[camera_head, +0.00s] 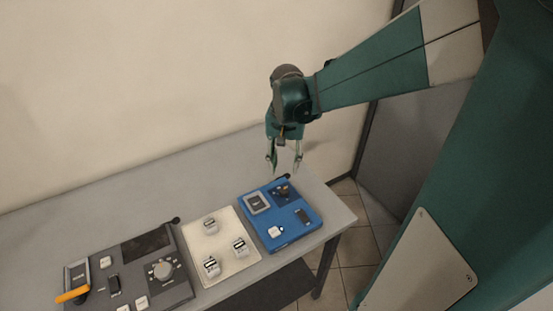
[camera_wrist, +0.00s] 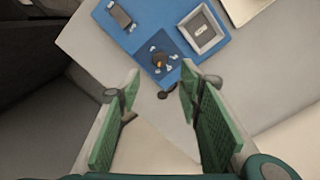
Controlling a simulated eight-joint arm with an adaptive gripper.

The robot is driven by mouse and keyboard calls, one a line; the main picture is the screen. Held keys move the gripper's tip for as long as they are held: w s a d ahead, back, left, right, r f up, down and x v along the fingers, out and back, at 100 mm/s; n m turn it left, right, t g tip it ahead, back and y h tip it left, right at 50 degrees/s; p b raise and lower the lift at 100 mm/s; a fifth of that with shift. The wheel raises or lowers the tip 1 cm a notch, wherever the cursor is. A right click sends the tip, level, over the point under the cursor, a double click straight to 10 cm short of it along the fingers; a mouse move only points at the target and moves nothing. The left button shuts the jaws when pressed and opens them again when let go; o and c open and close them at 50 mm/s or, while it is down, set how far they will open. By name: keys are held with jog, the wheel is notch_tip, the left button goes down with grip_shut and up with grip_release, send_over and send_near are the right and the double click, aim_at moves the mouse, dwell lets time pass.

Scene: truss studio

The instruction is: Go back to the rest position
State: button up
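My gripper (camera_head: 284,160) hangs above the far right part of the grey table (camera_head: 120,190), over the back edge of a blue panel (camera_head: 281,238). In the wrist view my gripper (camera_wrist: 153,88) shows two green-padded fingers spread apart with nothing between them. The blue panel (camera_wrist: 140,42) lies beyond the fingertips in that view, with a dark dial area, a framed square and a small switch on it. The gripper appears apart from the panel.
A cream plate (camera_head: 222,266) with three small blocks lies left of the blue panel. A dark grey panel (camera_head: 186,290) with a knob, a screen and an orange-handled part (camera_head: 72,294) is at the left. A wall stands behind the table. The table's right edge is near the blue panel.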

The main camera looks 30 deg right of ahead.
dwell(0.5)
jog(key=s+a+r+n+t, duration=0.3)
jog(key=s+a, duration=0.3)
jog(key=a, duration=0.2)
jog(key=s+a+r+n+t, duration=0.4)
jog(key=s+a+r+n, duration=0.1)
jog(key=a, duration=0.3)
jog(key=shift+s+r, duration=0.5)
jog(key=shift+s, duration=0.1)
dwell(1.4)
